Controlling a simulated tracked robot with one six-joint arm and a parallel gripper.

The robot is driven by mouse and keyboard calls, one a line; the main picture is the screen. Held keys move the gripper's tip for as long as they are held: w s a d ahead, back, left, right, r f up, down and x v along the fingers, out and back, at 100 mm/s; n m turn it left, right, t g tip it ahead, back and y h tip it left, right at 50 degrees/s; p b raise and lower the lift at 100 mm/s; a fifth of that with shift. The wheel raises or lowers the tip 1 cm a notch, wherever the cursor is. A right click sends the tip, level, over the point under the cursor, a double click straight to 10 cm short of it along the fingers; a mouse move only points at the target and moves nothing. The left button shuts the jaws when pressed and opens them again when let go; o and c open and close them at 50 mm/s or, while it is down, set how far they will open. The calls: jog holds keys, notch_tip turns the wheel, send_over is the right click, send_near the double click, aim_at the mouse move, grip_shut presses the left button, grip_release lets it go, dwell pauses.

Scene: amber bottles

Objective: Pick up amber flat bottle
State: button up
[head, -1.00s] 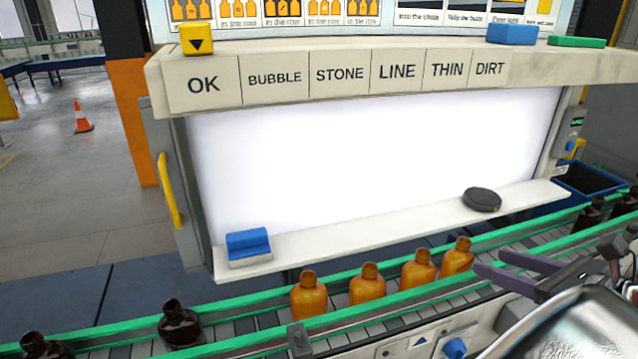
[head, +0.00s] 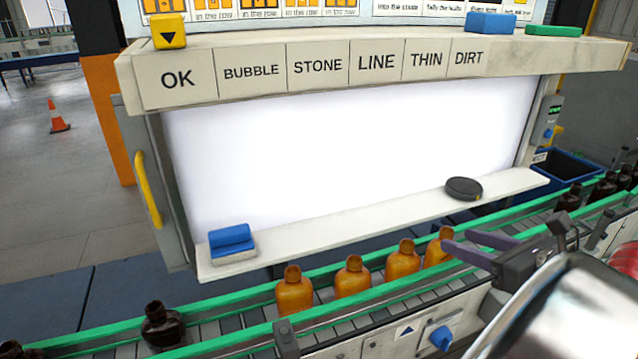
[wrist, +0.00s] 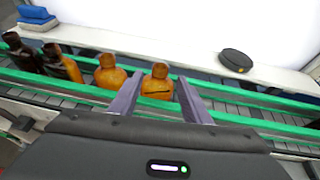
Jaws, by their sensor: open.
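Several amber flat bottles stand upright in a row on the conveyor; in the head view the rightmost amber bottle (head: 434,254) is partly covered by my gripper (head: 455,241). The others, such as the leftmost amber bottle (head: 294,294), stand to its left. In the wrist view my gripper (wrist: 159,82) is open, with its two purple fingers reaching toward one amber bottle (wrist: 157,84) that appears between them. That bottle has a dark line on its front. Another amber bottle (wrist: 108,75) stands just left of the left finger. I cannot tell whether the fingers touch the bottle.
Green rails (head: 235,338) run along the conveyor. Dark bottles stand further left (head: 162,328) and right (head: 605,188). Behind is a bright panel with a white ledge (head: 345,227), carrying a blue block (head: 231,238) and a black disc (head: 463,189). A blue bin (head: 570,166) stands right.

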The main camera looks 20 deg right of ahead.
aim_at(451, 238)
jog(key=shift+x, duration=2.15)
jog(key=x, duration=0.5)
jog(key=shift+w, duration=0.1)
jog(key=shift+c, duration=0.4)
jog(key=shift+f, duration=0.1)
grip_shut()
